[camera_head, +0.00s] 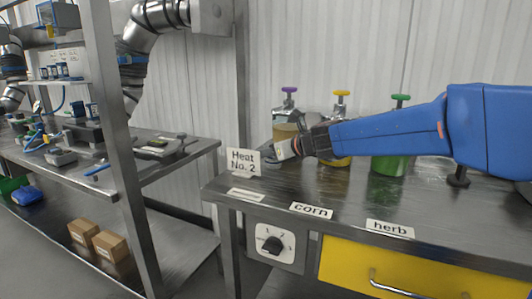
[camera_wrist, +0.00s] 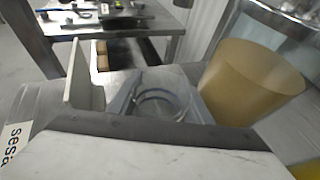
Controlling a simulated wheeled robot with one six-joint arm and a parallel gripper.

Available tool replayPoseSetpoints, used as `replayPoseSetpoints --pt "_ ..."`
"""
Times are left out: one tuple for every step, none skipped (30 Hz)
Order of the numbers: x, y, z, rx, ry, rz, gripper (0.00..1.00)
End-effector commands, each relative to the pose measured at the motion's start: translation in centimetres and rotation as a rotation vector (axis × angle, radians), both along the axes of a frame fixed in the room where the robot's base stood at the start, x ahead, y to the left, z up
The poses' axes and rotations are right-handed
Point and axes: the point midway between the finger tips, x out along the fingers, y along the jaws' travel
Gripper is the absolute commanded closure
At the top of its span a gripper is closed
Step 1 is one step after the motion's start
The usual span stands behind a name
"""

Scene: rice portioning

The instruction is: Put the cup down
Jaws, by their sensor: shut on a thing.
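A clear cup (camera_wrist: 162,102) shows in the wrist view as a round, see-through rim in front of my gripper. My gripper (camera_head: 282,150) is shut on the cup, low over the left end of the metal counter (camera_head: 285,190). In the head view the cup is too small and see-through to make out well. I cannot tell whether its base touches the counter. A white sign reading "Heat No. 2" (camera_head: 243,161) stands just left of my gripper; it shows as a pale upright plate (camera_wrist: 84,75) in the wrist view.
Dispensers with purple (camera_head: 289,90), yellow (camera_head: 341,93) and green (camera_head: 401,98) tops stand along the back. A tan container (camera_wrist: 250,82) is close right of the cup in the wrist view. The counter front holds corn (camera_head: 311,210) and herb (camera_head: 390,228) labels.

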Motion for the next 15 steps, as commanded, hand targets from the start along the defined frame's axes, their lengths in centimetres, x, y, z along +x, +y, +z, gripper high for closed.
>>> replayPoseSetpoints --pt "0.0 0.0 0.02 0.0 0.0 0.0 0.8" --pt "0.0 0.0 0.02 0.0 0.0 0.0 0.8" --pt "-0.01 -0.01 0.0 0.0 0.0 0.0 0.8" --pt "-0.01 -0.01 -0.05 0.0 0.0 0.0 0.8" --pt "0.0 0.0 -0.12 0.0 0.0 0.0 0.8" --pt "0.0 0.0 -0.22 0.0 0.0 0.0 0.8" --pt "0.0 0.0 -0.28 -0.001 -0.001 0.0 0.8" --pt "0.0 0.0 -0.27 -0.001 -0.001 0.0 0.5" --pt "0.0 0.0 -0.26 -0.001 -0.001 0.0 0.41" --pt "0.0 0.0 -0.26 -0.001 -0.001 0.0 0.36" --pt "0.0 0.0 -0.25 -0.001 -0.001 0.0 0.36" --pt "-0.01 -0.01 -0.26 -0.001 -0.001 0.0 0.36" --pt "-0.01 -0.01 -0.26 -0.001 -0.001 0.0 0.36" --pt "-0.01 0.0 -0.25 -0.001 -0.001 0.0 0.36" --pt "-0.01 0.0 -0.25 -0.001 -0.001 0.0 0.36"
